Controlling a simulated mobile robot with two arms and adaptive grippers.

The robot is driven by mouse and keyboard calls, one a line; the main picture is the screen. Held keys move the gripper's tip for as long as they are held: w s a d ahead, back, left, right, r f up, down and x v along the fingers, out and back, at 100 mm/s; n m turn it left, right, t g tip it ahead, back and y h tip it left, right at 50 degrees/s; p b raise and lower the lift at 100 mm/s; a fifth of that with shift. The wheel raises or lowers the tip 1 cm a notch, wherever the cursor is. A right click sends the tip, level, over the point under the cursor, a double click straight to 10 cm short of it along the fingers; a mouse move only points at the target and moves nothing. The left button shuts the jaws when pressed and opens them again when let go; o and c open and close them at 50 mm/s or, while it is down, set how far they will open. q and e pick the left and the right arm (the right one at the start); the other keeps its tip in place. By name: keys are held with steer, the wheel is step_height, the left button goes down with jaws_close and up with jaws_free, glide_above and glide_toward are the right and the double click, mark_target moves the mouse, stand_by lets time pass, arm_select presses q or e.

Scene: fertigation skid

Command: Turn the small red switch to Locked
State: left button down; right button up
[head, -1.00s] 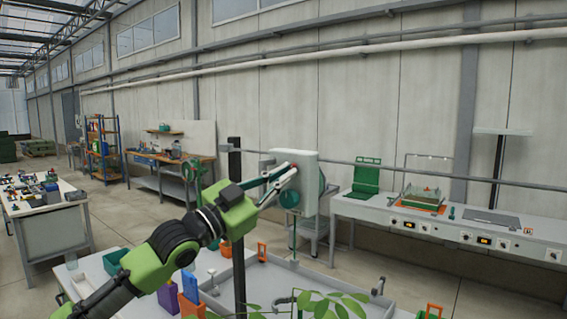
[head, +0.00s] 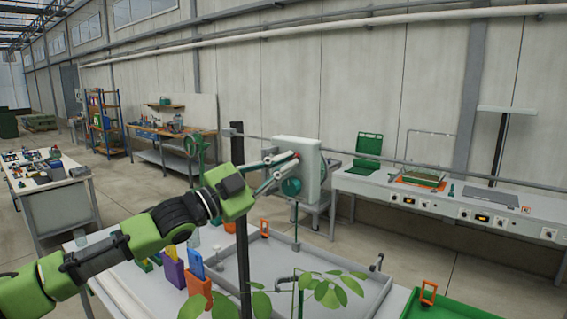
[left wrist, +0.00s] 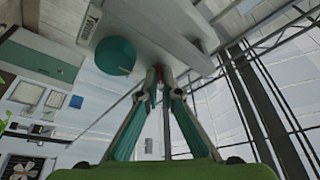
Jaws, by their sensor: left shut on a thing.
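A pale grey box (head: 312,160) is fixed to a dark post, with a large round teal knob (head: 291,187) low on its front. In the left wrist view the box (left wrist: 165,25) fills the top, and the teal knob (left wrist: 115,56) is left of the fingertips. My left gripper (head: 292,160) reaches the front of the box above the teal knob. The switch's setting cannot be read. My right gripper is out of view.
Below the box is a grey-rimmed bench (head: 345,290) with purple and orange holders (head: 173,268), a green tray (head: 455,308) and a leafy plant (head: 325,290) in front. A thin horizontal pipe runs behind the box. A long workbench (head: 450,205) stands at the right.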

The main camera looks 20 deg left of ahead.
arm_select(q)
steer(key=shift+r, duration=0.1)
steer(key=c, duration=2.2)
jaws_free()
steer(key=v, duration=1.1)
steer(key=shift+s+a+f, duration=0.2)
steer(key=shift+s, duration=0.1)
steer(key=shift+f, duration=0.1)
